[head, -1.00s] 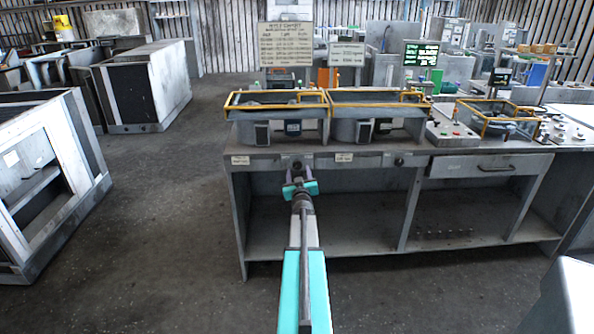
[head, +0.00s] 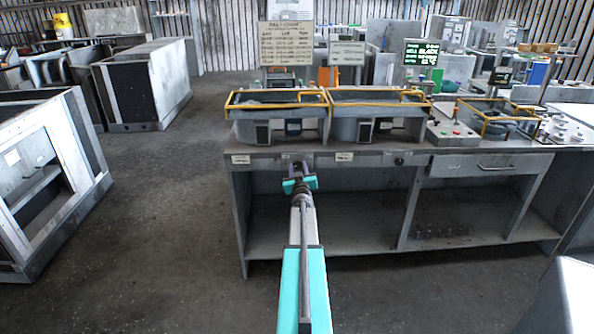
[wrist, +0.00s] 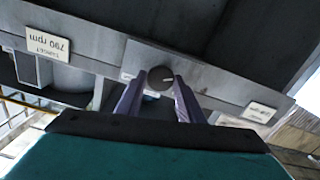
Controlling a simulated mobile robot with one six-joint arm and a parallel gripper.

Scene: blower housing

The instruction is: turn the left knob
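The left knob (wrist: 160,78) is a round dark knob with a light pointer mark, on the grey front strip of the bench. In the wrist view it sits between the two purple fingertips of my gripper (wrist: 158,82), with hardly any gap at either side. In the head view my gripper (head: 299,170) is at the bench's front strip and mostly hides this knob. The gripper looks shut on the knob. A second dark knob (head: 398,161) is farther right on the same strip, clear of the gripper.
The bench (head: 470,163) has open shelves below and a drawer (head: 490,166) at right. An upside-down "TARGET 790 rpm" label (wrist: 48,45) shows in the wrist view.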

